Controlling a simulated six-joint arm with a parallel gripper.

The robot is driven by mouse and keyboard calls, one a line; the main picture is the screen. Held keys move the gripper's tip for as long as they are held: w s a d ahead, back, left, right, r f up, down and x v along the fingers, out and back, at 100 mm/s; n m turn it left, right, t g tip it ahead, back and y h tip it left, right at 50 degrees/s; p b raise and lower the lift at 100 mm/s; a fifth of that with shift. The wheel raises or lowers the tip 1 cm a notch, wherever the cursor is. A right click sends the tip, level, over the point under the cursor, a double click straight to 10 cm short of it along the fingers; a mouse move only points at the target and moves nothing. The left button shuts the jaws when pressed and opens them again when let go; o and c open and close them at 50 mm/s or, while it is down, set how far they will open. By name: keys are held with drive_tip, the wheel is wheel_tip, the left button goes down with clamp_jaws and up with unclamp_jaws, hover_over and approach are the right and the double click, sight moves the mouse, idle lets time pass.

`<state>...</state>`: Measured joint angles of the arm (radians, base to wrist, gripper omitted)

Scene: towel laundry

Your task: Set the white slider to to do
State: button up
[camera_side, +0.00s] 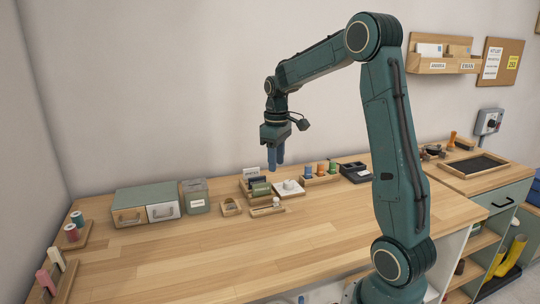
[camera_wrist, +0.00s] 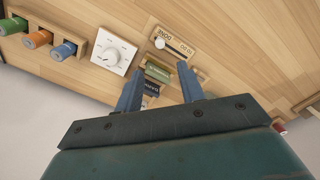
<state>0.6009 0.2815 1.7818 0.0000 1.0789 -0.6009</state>
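The white slider knob (camera_wrist: 159,43) stands on a small wooden slider panel (camera_wrist: 176,42) in the wrist view, at the end by the label DONE. The label TO DO is at the other end. In the side view the same panel (camera_side: 262,212) lies near the front of the group of small items, with its white knob (camera_side: 276,202) at the right end. My gripper (camera_side: 277,162) points down, above and behind the panel, touching nothing. In the wrist view my gripper (camera_wrist: 158,76) has its two blue fingers apart, with nothing held between them.
A white dial plate (camera_side: 289,188) sits right beside the slider. A holder with dark green items (camera_side: 260,187) is behind it, below my fingers. Coloured spools (camera_side: 320,170) stand behind right. A small wooden tray (camera_side: 231,207) is to the left. The front of the table is clear.

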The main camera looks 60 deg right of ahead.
sight(276, 198)
wheel_tip(276, 198, down, 11)
drive_tip(key=shift+f, duration=0.1)
idle(0.4)
clamp_jaws()
